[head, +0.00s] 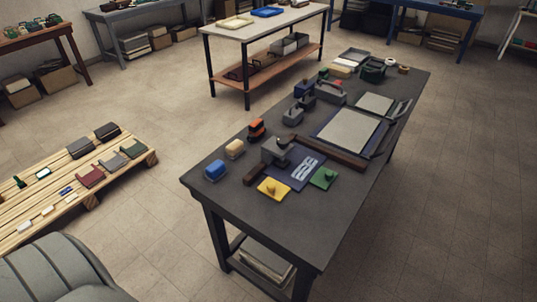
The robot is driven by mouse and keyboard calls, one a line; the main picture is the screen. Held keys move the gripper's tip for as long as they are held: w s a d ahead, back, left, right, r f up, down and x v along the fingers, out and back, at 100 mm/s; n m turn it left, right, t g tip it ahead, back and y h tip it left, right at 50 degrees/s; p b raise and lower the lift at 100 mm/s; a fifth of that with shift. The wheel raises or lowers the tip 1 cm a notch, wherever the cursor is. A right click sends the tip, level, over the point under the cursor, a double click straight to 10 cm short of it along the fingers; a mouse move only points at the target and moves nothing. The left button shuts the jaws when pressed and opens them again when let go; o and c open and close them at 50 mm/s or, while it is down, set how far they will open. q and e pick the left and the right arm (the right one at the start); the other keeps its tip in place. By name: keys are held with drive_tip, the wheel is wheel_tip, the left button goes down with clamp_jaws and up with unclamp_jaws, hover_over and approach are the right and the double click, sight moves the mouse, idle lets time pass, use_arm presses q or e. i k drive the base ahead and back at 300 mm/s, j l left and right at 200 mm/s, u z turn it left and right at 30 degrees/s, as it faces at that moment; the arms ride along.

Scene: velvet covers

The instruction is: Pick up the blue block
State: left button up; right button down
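The blue block (215,171) lies near the left front corner of the dark work table (300,235). It is small, with rounded edges and a brighter top. A tan block (235,149) lies just behind it, apart from it. The space right around the blue block looks clear. Neither of my grippers is in the head view.
Right of the block are a grey tool with a brown handle (254,175), a yellow piece (273,187) and a green piece (323,178). An orange-and-black item (257,128) stands farther back. A wooden pallet (60,175) lies left. Floor between is clear.

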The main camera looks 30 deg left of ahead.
sight(217, 169)
drive_tip(key=j+u, duration=0.2)
drive_tip(key=u, duration=1.15)
